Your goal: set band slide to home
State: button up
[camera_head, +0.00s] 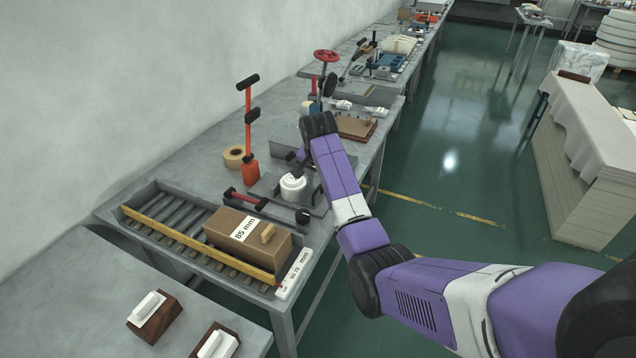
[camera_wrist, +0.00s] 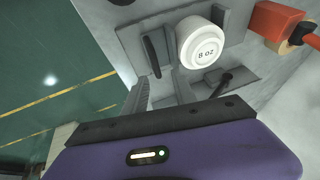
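A white cup form (camera_head: 292,187) stands on a grey fixture; its "8 oz" top shows in the wrist view (camera_wrist: 201,43). Beside it in the wrist view are a dark bar (camera_wrist: 152,56) and a thin black rod with a round knob (camera_wrist: 224,83). In the head view, a black knob (camera_head: 303,216) sits at the fixture's front. I cannot tell which part is the band slide. My gripper (camera_head: 303,153) hangs just behind and above the cup form. Its purple housing fills the bottom of the wrist view.
A roller bed with a yellow rail (camera_head: 195,242) holds a brown "85 mm" block (camera_head: 245,238). A red-handled lever (camera_head: 245,199), an upright orange lever (camera_head: 250,130) and a tape roll (camera_head: 235,156) stand near the fixture. A wooden board (camera_head: 356,127) lies behind. The green floor aisle is open.

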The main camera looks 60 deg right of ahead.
jog(key=shift+v, duration=2.15)
